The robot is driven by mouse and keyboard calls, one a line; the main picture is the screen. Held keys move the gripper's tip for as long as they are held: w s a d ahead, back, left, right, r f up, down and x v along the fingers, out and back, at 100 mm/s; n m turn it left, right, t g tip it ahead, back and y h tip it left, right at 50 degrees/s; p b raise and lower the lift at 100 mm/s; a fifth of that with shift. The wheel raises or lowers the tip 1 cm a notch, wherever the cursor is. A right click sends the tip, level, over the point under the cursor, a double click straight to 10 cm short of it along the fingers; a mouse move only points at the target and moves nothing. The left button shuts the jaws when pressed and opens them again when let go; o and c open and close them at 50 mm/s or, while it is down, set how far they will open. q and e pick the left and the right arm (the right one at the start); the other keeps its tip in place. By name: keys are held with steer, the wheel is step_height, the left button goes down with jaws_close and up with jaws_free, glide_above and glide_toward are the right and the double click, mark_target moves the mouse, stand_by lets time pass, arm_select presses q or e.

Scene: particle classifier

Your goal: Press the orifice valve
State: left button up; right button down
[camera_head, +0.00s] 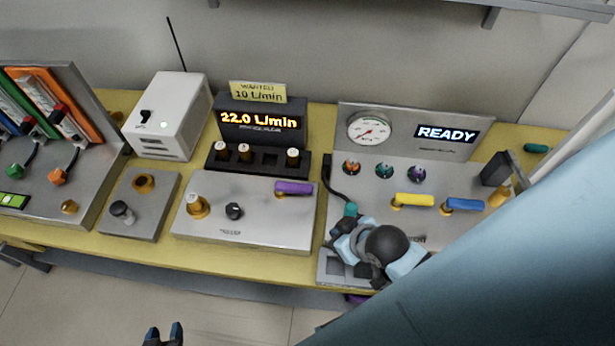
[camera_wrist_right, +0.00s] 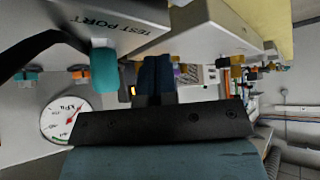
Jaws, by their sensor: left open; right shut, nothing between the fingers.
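No label that I can read marks the orifice valve, so I cannot tell which part it is. The right panel (camera_head: 455,180) carries a yellow lever (camera_head: 414,200) and a blue lever (camera_head: 464,205). A purple lever (camera_head: 293,188) is on the middle panel (camera_head: 285,232). My right gripper (camera_wrist_right: 157,78) is shut and empty. It is low over the front left of the right panel, beside a teal hose end (camera_wrist_right: 103,70); contact is unclear. My wrist covers part of that panel. My left gripper (camera_head: 163,335) is open and empty, in front of the bench.
A dial gauge (camera_head: 369,128) and a READY display (camera_head: 447,134) stand behind the levers. A flow display (camera_head: 260,120) reads 22.0 L/min under a note (camera_head: 258,92) for 10 L/min. My right arm hides the bench's right front. The floor before the bench is clear.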

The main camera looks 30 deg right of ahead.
steer(key=shift+s+d+r+g+h+b, duration=0.25)
steer(key=shift+s+d+g+b, duration=0.45)
steer(key=shift+b, duration=0.25)
steer(key=shift+s+d+r+g+h+b, duration=0.25)
steer(key=shift+s+d+g+b, duration=0.4)
steer(key=shift+b, duration=0.25)
steer(key=shift+w+d+r+n+t+h+b, duration=0.2)
steer(key=shift+w+r+n+t+h+b, duration=0.35)
steer(key=shift+w+r, duration=0.4)
steer(key=w+a+r+n+t+y, duration=0.1)
steer(key=w+a+r+n+t, duration=0.1)
steer(key=w+r+n+t, duration=0.5)
steer(key=w+a+r+n+t+y, duration=0.1)
steer(key=w+a+r+n+t, duration=0.2)
steer(key=w, duration=0.7)
steer(key=w+a+r+n+g+y, duration=0.3)
steer(key=a+n+y, duration=0.5)
steer(key=n, duration=0.7)
steer(key=w+a+r+n+g+y, duration=0.1)
steer(key=a+r+n+g+y, duration=0.3)
steer(key=n+y, duration=0.8)
steer(key=d+f+n+g+h, duration=0.5)
steer(key=f+n+g+h, duration=0.45)
steer(key=n, duration=1.05)
steer(key=w+d+n+g+h, duration=0.3)
steer(key=d+h, duration=0.6)
steer(key=d, duration=0.6)
steer(key=shift+w+d+f+n, duration=0.25)
steer(key=shift+w+d+n, duration=0.15)
steer(key=shift+w+n, duration=0.1)
